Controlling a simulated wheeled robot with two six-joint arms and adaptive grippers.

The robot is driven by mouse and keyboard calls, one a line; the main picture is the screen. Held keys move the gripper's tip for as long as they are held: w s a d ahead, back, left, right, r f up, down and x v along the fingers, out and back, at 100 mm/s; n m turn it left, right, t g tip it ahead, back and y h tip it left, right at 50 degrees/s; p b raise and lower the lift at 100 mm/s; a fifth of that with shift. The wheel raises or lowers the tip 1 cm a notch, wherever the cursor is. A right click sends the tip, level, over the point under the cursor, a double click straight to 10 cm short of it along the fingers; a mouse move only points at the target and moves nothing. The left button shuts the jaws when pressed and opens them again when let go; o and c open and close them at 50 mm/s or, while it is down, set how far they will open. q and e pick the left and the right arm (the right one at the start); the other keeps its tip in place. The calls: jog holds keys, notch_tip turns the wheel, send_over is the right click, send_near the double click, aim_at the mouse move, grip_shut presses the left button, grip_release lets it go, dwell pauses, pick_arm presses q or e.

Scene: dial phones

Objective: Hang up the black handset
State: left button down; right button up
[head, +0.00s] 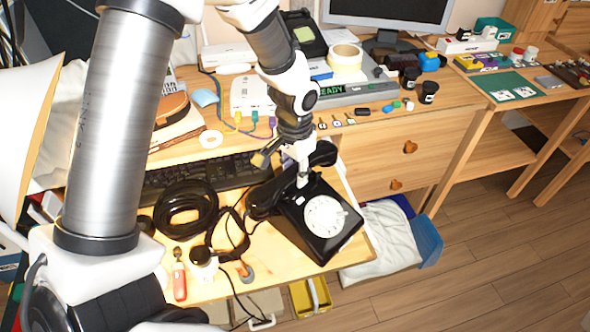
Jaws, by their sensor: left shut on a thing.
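A black rotary phone (343,243) with a white dial (325,216) stands near the front right corner of the wooden desk. The black handset (264,200) lies across the top of the phone, one end to the lower left and the other to the upper right. I cannot tell whether it rests in the cradle or is slightly above it. My left gripper (302,180) points down at the handset's middle and is shut on it, hiding part of the grip and the cradle. My right gripper is not in view.
A black keyboard (205,175) lies behind the phone. A coiled black cable (185,208), a headset-like item and a red-handled tool (179,278) lie to its left. A grey device with a green "READY" display (347,91) stands at the back. Free floor (470,255) shows at right.

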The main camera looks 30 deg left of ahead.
pick_arm(q)
jog(key=shift+f+b, duration=0.4)
jog(key=shift+f, duration=0.4)
jog(key=c, duration=0.7)
grip_release()
jog(key=shift+c, duration=0.2)
notch_tip(320, 180, up, 12)
jog(key=shift+r, duration=0.1)
